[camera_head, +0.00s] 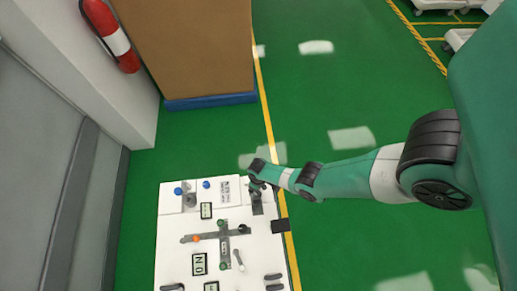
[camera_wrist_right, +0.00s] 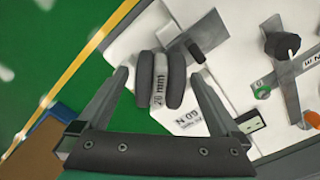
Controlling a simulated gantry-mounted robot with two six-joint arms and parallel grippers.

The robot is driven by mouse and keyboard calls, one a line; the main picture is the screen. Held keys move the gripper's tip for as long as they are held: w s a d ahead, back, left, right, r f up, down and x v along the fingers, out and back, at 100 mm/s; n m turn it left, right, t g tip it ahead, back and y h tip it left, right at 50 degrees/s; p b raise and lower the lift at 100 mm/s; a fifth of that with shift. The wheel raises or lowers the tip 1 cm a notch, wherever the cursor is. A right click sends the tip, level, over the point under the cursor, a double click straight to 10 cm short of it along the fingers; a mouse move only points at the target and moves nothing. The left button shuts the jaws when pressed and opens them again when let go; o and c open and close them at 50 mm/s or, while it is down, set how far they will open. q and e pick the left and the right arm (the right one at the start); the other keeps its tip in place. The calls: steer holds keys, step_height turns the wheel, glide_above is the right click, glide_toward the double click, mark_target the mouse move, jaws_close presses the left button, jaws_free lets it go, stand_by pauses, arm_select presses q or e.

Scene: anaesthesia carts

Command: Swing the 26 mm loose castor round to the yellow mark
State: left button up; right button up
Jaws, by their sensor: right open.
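In the right wrist view a castor (camera_wrist_right: 175,82) with two dark grey wheels stands at the white panel's edge. The label between its wheels looks like "20 mm", though the last digit is hard to read. My right gripper (camera_wrist_right: 158,78) is open, with one finger on each side of the castor and a gap to both wheels. In the head view my right gripper (camera_head: 257,184) is over the panel's upper right corner and partly covers the castor there. I cannot make out a yellow mark on the panel. My left gripper is not in view.
The white panel (camera_head: 172,243) carries a grey cross-shaped track (camera_head: 233,232), an orange knob (camera_head: 196,238), blue knobs (camera_head: 178,190) and several labels. A black block (camera_head: 281,226) sits at its right edge. A brown box (camera_head: 190,45) stands behind. Green floor lies right.

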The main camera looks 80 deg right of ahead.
step_height(320, 180, down, 2)
steer(key=shift+f+b, duration=0.2)
steer(key=shift+b, duration=0.4)
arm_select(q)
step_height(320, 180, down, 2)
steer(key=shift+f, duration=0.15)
arm_select(e)
steer(key=shift+r, duration=0.1)
jaws_close()
steer(key=n, duration=0.2)
steer(key=d+n, duration=0.1)
steer(key=n, duration=0.2)
steer(key=shift+n, duration=0.3)
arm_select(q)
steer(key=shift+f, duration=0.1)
arm_select(e)
steer(key=n, duration=0.4)
steer(key=shift+d, duration=0.35)
steer(key=shift+n, duration=0.4)
steer(key=n, duration=0.2)
steer(key=shift+w+d+n, duration=0.2)
steer(key=shift+d+n, duration=0.05)
steer(key=shift+n, duration=0.15)
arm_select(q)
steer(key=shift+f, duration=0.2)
arm_select(e)
steer(key=shift+w+d+n, duration=0.1)
steer(key=shift+n, duration=0.8)
